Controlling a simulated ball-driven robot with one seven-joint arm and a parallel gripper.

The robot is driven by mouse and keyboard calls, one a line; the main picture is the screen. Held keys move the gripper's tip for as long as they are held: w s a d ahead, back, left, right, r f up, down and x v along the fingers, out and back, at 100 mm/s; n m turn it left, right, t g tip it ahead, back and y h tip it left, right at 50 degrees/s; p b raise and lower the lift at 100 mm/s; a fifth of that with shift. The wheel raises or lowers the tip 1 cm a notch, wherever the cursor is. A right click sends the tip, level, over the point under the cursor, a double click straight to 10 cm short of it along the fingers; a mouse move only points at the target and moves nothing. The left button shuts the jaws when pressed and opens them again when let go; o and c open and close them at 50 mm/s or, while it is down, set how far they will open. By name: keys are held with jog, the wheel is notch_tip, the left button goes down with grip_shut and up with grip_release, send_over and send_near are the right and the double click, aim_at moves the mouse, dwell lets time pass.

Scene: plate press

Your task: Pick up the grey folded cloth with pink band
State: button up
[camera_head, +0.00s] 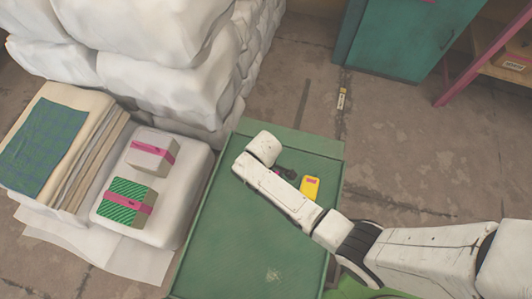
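The grey folded cloth with a pink band (151,154) is a pale, block-shaped bundle. It lies on top of a white padded stack at left, behind a green patterned folded cloth with a pink band (124,203). Nothing is touching the grey cloth from above. My white arm reaches in from the right over the green table, and its end is to the right of the grey cloth, clearly apart from it.
The green table (235,255) is mostly bare; a yellow object (310,187) and a small dark item lie beside my arm. Large white sacks (165,85) rise behind the cloths. A stack of beige cloths with a blue-green plaid one (45,145) stands at far left. A teal cabinet (405,40) is at the back.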

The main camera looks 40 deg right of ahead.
jog(key=shift+c, duration=0.4)
jog(key=c, duration=1.2)
jog(key=shift+o, duration=0.2)
jog(key=shift+r, duration=0.2)
jog(key=shift+r, duration=0.2)
notch_tip(320, 180, up, 2)
jog(key=shift+r+p, duration=0.2)
jog(key=shift+p, duration=0.25)
jog(key=s+d+r+p, duration=0.1)
jog(key=s+r+p, duration=0.1)
jog(key=s+r, duration=0.8)
jog(key=s, duration=0.4)
jog(key=shift+d, duration=0.2)
